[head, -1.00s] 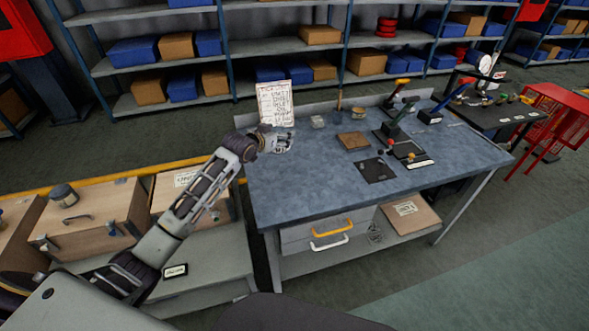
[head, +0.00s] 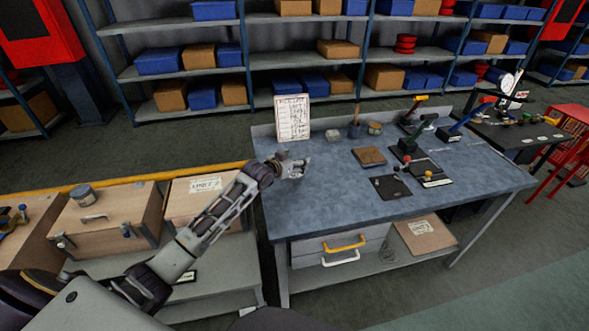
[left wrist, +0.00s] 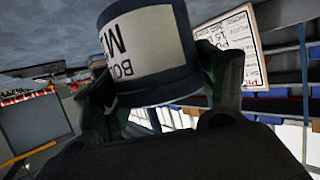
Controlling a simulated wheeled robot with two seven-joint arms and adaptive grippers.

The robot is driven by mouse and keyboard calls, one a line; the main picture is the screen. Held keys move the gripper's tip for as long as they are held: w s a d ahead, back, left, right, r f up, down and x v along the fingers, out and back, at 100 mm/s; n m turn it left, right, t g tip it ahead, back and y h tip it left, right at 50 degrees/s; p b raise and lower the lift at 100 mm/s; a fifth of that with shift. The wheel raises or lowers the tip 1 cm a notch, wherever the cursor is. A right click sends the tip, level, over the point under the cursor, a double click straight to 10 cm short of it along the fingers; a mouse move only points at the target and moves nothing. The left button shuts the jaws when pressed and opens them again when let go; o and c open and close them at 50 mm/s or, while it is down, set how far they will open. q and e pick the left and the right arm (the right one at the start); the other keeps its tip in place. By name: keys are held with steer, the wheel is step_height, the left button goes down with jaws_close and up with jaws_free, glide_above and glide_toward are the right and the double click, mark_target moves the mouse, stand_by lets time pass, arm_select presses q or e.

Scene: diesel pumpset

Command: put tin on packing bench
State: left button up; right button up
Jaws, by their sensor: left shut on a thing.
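My left gripper (head: 298,166) is over the left part of a blue-topped bench (head: 340,205), in front of an upright printed sheet. It is shut on a tin, which fills the upper middle of the left wrist view. That tin (left wrist: 150,42) is dark with a white label in black letters, partly cut off by the frame edge, with the dark fingers on either side. In the head view the tin is too small to make out at the fingers. I cannot tell whether it touches the bench top. My right gripper is not in view.
The printed sheet (head: 292,117) stands at the bench's back left. A brown block (head: 369,156), a dark plate (head: 390,187) and lever devices (head: 418,150) occupy its middle and right. The front left is clear. Wooden cases (head: 103,215) stand left, one bearing another tin (head: 83,195).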

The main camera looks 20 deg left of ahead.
arm_select(q)
steer(key=shift+f, duration=1.8)
steer(key=shift+f, duration=0.1)
steer(key=o, duration=1.4)
steer(key=shift+f, duration=0.1)
steer(key=shift+c, duration=0.2)
steer(key=shift+s, duration=0.15)
steer(key=v, duration=1.2)
steer(key=shift+r, duration=0.25)
